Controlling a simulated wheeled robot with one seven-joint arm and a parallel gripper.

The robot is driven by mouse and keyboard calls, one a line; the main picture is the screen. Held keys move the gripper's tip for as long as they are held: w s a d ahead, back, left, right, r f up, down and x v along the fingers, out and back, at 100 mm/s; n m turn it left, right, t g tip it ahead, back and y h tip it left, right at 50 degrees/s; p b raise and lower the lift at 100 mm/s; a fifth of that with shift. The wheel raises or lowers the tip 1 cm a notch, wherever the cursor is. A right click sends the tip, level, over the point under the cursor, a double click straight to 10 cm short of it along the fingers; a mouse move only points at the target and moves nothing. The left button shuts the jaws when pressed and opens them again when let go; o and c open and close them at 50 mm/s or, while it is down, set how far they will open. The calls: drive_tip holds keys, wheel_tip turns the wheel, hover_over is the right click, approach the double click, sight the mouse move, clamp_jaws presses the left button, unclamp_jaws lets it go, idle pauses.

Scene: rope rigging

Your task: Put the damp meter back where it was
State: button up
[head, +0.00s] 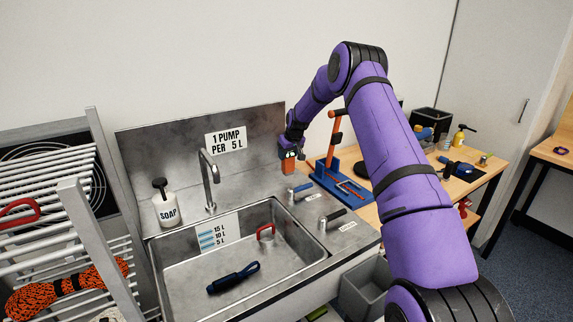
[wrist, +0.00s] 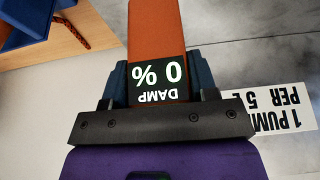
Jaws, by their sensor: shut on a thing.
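The damp meter (wrist: 158,42) is an orange block with a dark screen reading "0 %" and "DAMP", upside down in the wrist view. My gripper (wrist: 158,85) is shut on it, with a dark finger on each side. In the head view the damp meter (head: 288,165) hangs below my gripper (head: 290,150), near the right end of the sink's back panel and left of the blue stand. I cannot tell whether its lower end touches anything.
A steel sink (head: 165,285) holds a dark blue strap (head: 233,278) and a red handle-like piece (head: 265,232). A tap (head: 209,180) and soap bottle (head: 165,203) stand behind it. A blue stand with an orange post (head: 334,145) is right of my gripper. A rack (head: 75,200) stands left.

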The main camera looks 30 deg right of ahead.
sight(289, 161)
drive_tip(key=shift+d+f, duration=0.1)
drive_tip(key=shift+f, duration=1.8)
drive_tip(key=shift+f, duration=0.1)
drive_tip(key=o, duration=1)
drive_tip(key=shift+o, duration=0.2)
